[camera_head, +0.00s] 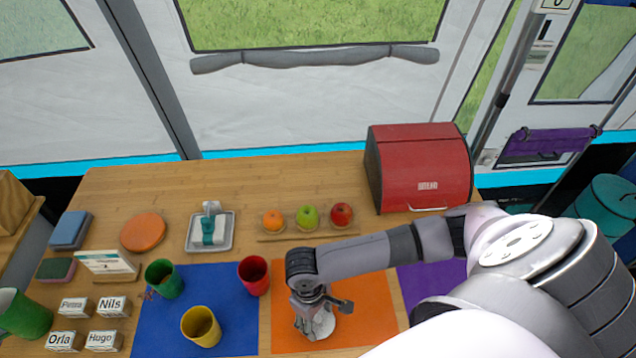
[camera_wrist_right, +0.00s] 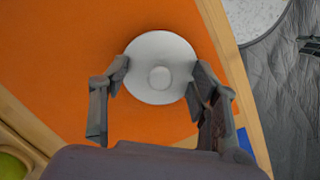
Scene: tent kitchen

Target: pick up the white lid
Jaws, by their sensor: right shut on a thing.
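The white lid (camera_head: 325,323) is a small round disc with a raised knob in its middle. It is at the orange mat (camera_head: 362,318) on the wooden table; I cannot tell whether it touches the mat. In the right wrist view the lid (camera_wrist_right: 158,50) lies between the two fingers of my right gripper (camera_wrist_right: 160,84), which meet its rim on both sides. My right gripper (camera_head: 318,312) points down and is shut on the lid, hiding part of it in the head view. My left gripper is not in view.
A red cup (camera_head: 254,274), yellow cup (camera_head: 201,326) and green cup (camera_head: 163,279) stand left of the lid, at the blue mat (camera_head: 165,335). Fruit sits on a wooden holder (camera_head: 335,232) behind. A red bread box (camera_head: 418,170) stands at the back right.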

